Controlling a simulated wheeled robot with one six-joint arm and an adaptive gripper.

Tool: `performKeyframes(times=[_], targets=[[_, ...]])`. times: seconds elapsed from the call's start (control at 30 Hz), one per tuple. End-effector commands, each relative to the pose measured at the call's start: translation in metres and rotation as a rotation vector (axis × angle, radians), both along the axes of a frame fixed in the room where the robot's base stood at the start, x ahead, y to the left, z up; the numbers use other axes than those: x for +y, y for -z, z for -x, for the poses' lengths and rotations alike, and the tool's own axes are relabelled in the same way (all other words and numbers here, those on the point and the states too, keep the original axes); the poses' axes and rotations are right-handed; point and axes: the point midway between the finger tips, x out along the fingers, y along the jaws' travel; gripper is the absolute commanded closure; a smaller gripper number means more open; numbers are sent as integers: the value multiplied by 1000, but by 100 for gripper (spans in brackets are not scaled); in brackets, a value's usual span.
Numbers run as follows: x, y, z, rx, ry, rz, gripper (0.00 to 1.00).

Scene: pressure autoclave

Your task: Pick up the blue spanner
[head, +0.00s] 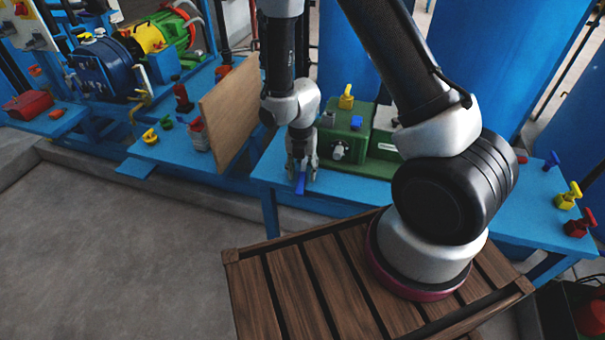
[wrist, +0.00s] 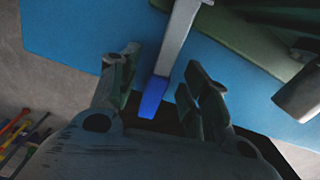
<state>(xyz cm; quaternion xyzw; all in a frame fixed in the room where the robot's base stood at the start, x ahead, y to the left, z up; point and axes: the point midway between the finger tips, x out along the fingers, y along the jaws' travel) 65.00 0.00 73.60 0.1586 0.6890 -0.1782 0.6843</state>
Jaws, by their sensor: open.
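A grey bar with a blue end (wrist: 153,98) lies between the two fingers of my gripper (wrist: 160,72) in the wrist view. Its blue end also shows in the head view (head: 301,184), just below the fingertips at the blue bench's front edge. My gripper (head: 302,168) is open, with a finger on each side of the bar and gaps visible. Several thin coloured rods (wrist: 20,135), one of them blue, lie at the lower left of the wrist view. They are too small to identify. I cannot tell whether the blue-ended bar is the spanner.
A green box (head: 346,138) with a yellow knob stands on the blue bench (head: 325,203) right of my gripper. A wooden board (head: 230,113) stands upright to the left. Red and yellow fittings (head: 568,196) sit at the bench's right end. Grey floor (head: 130,240) is clear at the front left.

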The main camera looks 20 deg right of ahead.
Motion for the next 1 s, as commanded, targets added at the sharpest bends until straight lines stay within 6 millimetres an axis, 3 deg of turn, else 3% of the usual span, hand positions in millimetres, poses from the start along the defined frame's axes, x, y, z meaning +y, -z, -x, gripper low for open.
performKeyframes(times=[0.07, 0.3, 0.73, 1.0], targets=[[0, 0, 0, 0, 0, 0, 55], [0, 0, 0, 0, 0, 0, 99], [0, -6, -1, -1, 2, 0, 100], [1, -45, -2, -6, 1, -3, 100]])
